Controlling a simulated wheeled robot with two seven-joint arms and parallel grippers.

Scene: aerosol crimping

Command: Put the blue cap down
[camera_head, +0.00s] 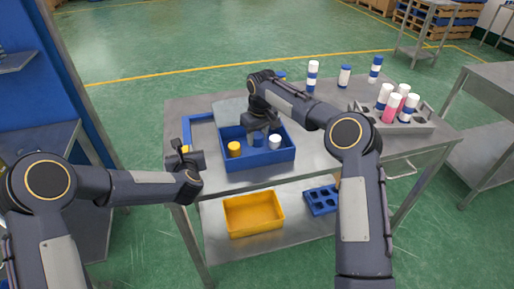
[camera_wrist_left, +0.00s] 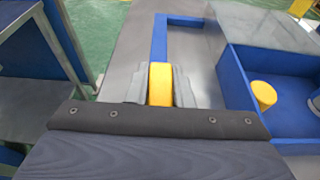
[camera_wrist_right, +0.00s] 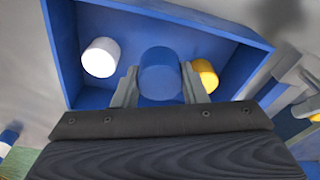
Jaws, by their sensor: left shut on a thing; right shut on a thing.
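The blue cap (camera_wrist_right: 160,74) is between the fingers of my right gripper (camera_wrist_right: 161,88), which is shut on it. In the head view the blue cap (camera_head: 258,140) is low inside the blue bin (camera_head: 268,161), between a yellow cap (camera_head: 234,149) and a white cap (camera_head: 275,142). I cannot tell whether it touches the bin floor.
A grey rack (camera_head: 400,124) with several cans stands at the right of the table. Several more cans, one of them blue-capped (camera_head: 345,76), stand along the back edge. A yellow bin (camera_head: 253,213) and a blue tray (camera_head: 321,200) are on the lower shelf.

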